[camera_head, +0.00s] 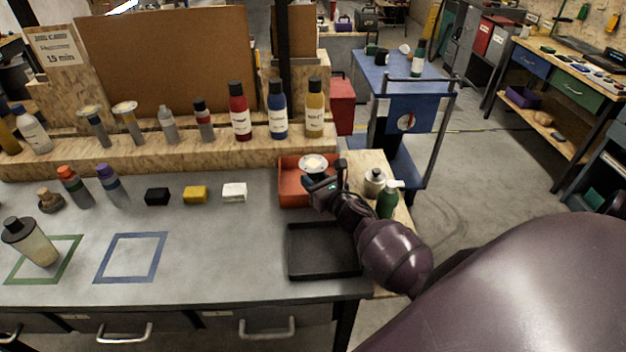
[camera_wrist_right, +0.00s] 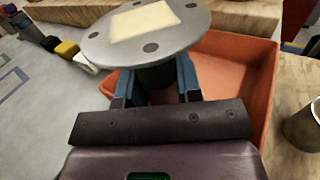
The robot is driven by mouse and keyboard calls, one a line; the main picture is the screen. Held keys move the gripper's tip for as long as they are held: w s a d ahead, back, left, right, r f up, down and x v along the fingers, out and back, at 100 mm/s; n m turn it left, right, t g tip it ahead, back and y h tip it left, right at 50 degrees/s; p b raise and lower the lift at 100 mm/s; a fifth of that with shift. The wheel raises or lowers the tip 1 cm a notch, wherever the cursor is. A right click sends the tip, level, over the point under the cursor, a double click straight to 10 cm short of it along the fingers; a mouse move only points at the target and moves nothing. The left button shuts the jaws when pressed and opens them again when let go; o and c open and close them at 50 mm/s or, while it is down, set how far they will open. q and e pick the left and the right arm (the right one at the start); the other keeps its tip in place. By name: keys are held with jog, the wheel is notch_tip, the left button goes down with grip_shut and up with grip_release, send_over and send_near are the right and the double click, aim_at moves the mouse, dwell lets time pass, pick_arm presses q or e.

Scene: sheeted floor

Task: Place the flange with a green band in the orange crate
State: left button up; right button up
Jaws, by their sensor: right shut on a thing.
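The flange (camera_head: 313,163) has a pale round plate with dark bolt holes and a light square patch on top. It also shows large in the right wrist view (camera_wrist_right: 185,32), with a dark green part of its neck (camera_wrist_right: 155,76) below the plate. My right gripper (camera_head: 316,181) is shut on this neck, its blue fingers (camera_wrist_right: 157,82) on either side. The flange is held plate up, slightly tilted, at the orange crate (camera_head: 288,190). The crate's wall (camera_wrist_right: 262,80) shows behind and right of the flange. The flange's lower end is hidden. My left gripper is out of view.
A black tray (camera_head: 300,268) lies in front of the crate. A green bottle (camera_head: 387,203) and a metal jar (camera_head: 374,182) stand right of it. White (camera_head: 234,192), yellow and black blocks lie to the left. A wooden ledge with bottles runs behind.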

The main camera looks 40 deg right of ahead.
jog(key=shift+f, duration=0.15)
jog(key=o, duration=0.9)
jog(key=shift+o, duration=0.7)
